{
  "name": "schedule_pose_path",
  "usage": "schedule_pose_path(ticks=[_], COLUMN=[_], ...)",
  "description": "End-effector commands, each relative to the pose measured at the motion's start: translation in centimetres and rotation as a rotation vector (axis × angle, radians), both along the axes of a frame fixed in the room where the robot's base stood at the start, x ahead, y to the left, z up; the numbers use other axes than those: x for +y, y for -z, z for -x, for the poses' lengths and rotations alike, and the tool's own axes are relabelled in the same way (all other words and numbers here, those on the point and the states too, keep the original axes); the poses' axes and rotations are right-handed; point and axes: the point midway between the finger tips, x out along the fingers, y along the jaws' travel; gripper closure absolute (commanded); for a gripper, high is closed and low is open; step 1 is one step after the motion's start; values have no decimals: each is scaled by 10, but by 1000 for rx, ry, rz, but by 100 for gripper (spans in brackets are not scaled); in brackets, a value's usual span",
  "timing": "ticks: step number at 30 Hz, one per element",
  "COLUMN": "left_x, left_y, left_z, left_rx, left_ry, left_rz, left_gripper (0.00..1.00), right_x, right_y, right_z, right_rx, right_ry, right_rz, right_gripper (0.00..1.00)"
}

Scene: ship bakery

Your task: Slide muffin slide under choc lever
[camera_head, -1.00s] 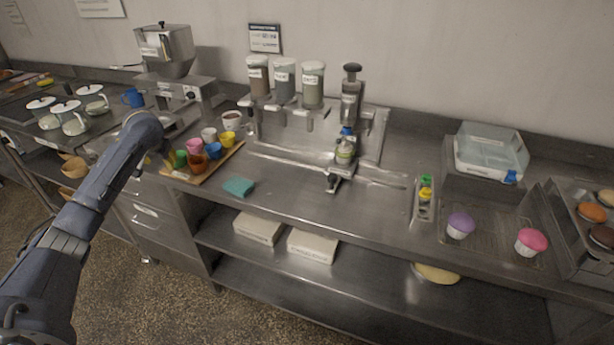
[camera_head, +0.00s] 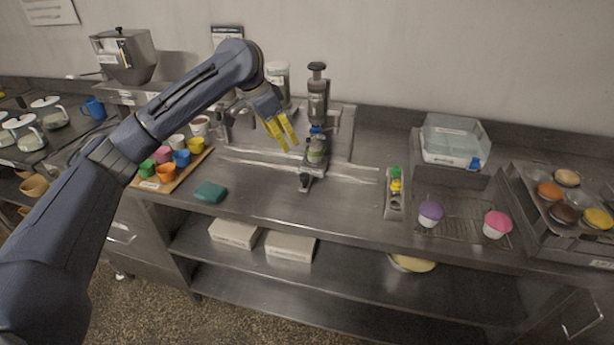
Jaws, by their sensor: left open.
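The muffin slide (camera_head: 305,182) appears to be the metal carriage at the right end of the dispenser station, with a small cup (camera_head: 317,155) at the foot of the upright plunger (camera_head: 318,95). I cannot make out which lever is the choc one, as my arm and gripper cover that area. My left gripper (camera_head: 290,146) has yellow fingers, open and empty, pointing down just left of the cup and plunger. My right gripper is not in view.
Coloured cups stand on a wooden board (camera_head: 147,183) at left, beside a teal sponge (camera_head: 210,192). At right are a small rack (camera_head: 393,207), a purple muffin (camera_head: 430,213), a pink muffin (camera_head: 497,224) and a clear bin (camera_head: 453,142). The front counter middle is clear.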

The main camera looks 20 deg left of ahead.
Motion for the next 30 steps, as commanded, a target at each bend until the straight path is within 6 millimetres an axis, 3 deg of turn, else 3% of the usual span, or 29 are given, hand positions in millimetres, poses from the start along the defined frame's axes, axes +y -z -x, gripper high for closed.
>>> schedule_pose_path(ticks=[8,24,30], left_x=[-11,-36,-42], left_y=[33,121,144], left_z=[-8,-35,-42], left_rx=[7,5,4], left_ry=[3,0,1], left_rz=[3,2,2], left_gripper=[50,50,50], right_x=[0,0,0], right_y=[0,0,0], right_z=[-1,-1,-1], right_rx=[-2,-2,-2], right_ry=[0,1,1], right_rz=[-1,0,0], right_gripper=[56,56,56])
